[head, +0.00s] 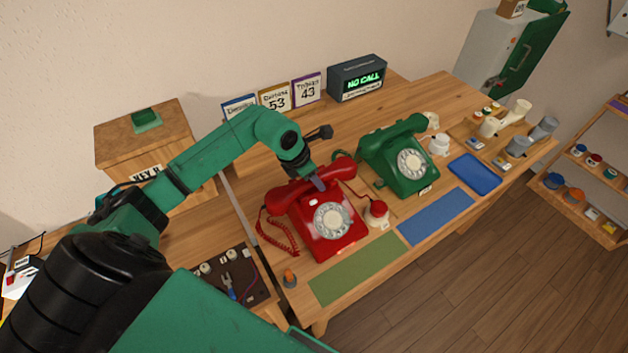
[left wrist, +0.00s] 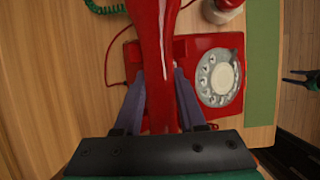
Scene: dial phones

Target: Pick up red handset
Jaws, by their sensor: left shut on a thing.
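The red handset (left wrist: 155,60) is between the two fingers of my left gripper (left wrist: 160,85) in the left wrist view, and the fingers are shut on it. In the head view my left gripper (head: 318,183) comes down onto the handset (head: 340,172) from above. The handset spans the top of the red dial phone (head: 345,235); I cannot tell whether it still touches the cradle. The red phone also shows in the left wrist view (left wrist: 190,48), with its pale dial facing up. A coiled red cord hangs at its left.
A green dial phone (head: 390,160) stands right of the red one. A red-topped button (head: 377,212) is close to the red phone's right. A display reading "NO CALL" (head: 357,80) stands at the back. Green (head: 355,268) and blue (head: 436,216) mats lie along the front edge.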

